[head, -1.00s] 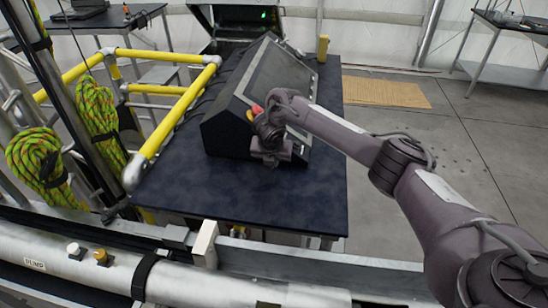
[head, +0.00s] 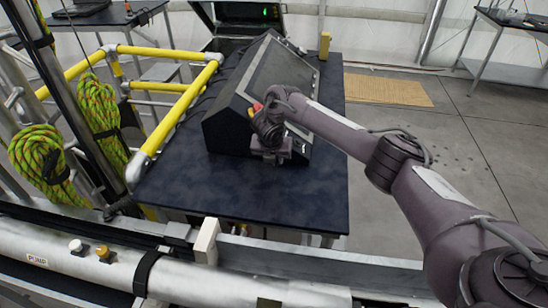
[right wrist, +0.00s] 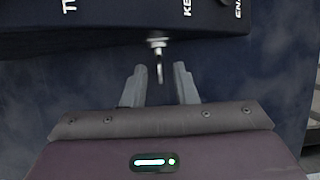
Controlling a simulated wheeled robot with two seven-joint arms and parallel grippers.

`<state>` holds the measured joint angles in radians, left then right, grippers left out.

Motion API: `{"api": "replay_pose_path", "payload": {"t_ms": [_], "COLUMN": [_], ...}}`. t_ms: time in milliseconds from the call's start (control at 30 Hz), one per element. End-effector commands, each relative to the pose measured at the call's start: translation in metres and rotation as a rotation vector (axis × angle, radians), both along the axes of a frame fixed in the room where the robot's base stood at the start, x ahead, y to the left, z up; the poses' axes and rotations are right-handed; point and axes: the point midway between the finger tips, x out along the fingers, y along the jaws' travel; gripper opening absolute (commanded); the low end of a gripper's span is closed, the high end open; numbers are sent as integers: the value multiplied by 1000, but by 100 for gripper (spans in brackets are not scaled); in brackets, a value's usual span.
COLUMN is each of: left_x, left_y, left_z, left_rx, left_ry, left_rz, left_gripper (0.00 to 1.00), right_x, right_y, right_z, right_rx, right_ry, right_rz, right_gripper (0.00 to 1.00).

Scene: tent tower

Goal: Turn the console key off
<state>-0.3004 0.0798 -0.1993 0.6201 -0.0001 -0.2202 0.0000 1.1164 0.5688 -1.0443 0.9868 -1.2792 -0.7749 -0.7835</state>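The black console (head: 232,128) with a sloped screen stands on the dark table. In the right wrist view the console's lower panel (right wrist: 120,22) carries partly cut-off white lettering. The metal key (right wrist: 158,58) sticks out below the panel edge near the lettering that starts "KE". My right gripper (right wrist: 159,88) is open, with its two fingers on either side of the key and a visible gap to each. In the head view my right gripper (head: 272,150) is at the console's near face and hides the key. My left gripper is not in view.
A red and yellow button (head: 257,107) sits on the console just beside my right wrist. The dark table (head: 245,190) is bare in front of the console. Yellow railings (head: 180,108) and green rope coils (head: 40,160) stand at the left.

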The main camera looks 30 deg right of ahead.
Motion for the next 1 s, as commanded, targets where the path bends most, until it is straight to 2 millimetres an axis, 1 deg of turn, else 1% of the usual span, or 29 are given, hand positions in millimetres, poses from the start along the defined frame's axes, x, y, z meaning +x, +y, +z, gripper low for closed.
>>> {"api": "replay_pose_path", "payload": {"t_ms": [133, 233, 300, 367, 400, 500, 667, 1000], "left_x": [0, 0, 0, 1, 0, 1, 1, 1], "left_y": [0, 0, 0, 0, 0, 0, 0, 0], "left_z": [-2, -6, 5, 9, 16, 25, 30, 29], "left_rx": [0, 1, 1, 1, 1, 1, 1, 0], "left_ry": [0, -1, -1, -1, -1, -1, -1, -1], "left_rz": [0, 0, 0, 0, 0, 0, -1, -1], "left_gripper": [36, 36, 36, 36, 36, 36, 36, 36], "right_x": [-2, -7, -11, -14, -16, -19, -22, -23], "right_y": [3, 7, 10, 12, 14, 16, 18, 19], "right_z": [10, 26, 43, 53, 61, 69, 73, 72], "right_rx": [1, 0, -1, -2, -2, -2, -1, 0], "right_ry": [-2, -5, -4, -4, -3, -2, 0, 0], "right_rz": [2, 4, 3, 3, 2, 2, 0, -1], "right_gripper": [26, 26, 26, 26, 26, 26, 26, 26]}}
